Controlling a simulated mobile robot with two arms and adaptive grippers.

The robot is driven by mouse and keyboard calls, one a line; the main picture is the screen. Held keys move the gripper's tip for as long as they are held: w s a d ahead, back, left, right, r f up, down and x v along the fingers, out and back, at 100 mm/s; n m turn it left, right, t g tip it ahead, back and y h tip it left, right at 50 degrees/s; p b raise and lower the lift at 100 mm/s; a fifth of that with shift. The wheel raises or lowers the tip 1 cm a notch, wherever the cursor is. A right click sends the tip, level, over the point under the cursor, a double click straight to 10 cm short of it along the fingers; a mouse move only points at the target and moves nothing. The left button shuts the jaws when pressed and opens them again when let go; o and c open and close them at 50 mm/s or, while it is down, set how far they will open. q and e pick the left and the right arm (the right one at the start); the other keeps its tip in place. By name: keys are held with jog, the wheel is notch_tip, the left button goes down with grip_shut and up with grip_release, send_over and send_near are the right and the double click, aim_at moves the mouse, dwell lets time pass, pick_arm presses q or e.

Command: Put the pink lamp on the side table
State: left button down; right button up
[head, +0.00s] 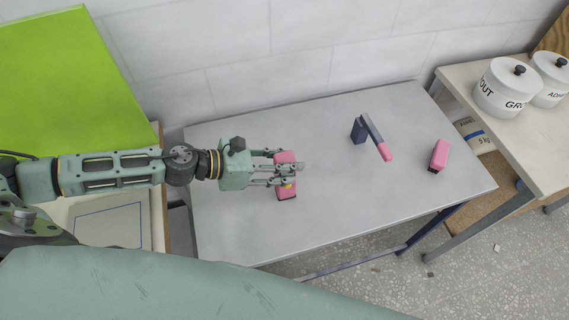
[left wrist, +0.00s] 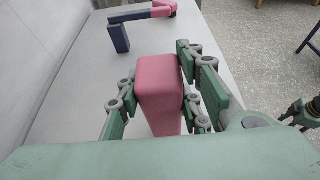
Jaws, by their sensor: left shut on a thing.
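In the left wrist view the pink lamp (left wrist: 158,85) stands between the fingers (left wrist: 162,100). A green part at the right edge of that view may be my right gripper (left wrist: 299,113); its fingers are unclear. A pale surface with a blue outline (head: 112,230) is at the left; I cannot tell which surface is the side table.
A dark blue angled piece with a pink tip (head: 372,135) and another pink block (head: 439,155) stand on the grey table. White canisters (head: 503,90) stand on a wooden table (head: 540,130) at the right. A green panel (head: 65,80) and a tiled wall bound the back.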

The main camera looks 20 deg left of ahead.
pick_arm(q)
jog(key=shift+f, duration=0.1)
jog(key=shift+f, duration=0.15)
jog(key=c, duration=1.2)
grip_release()
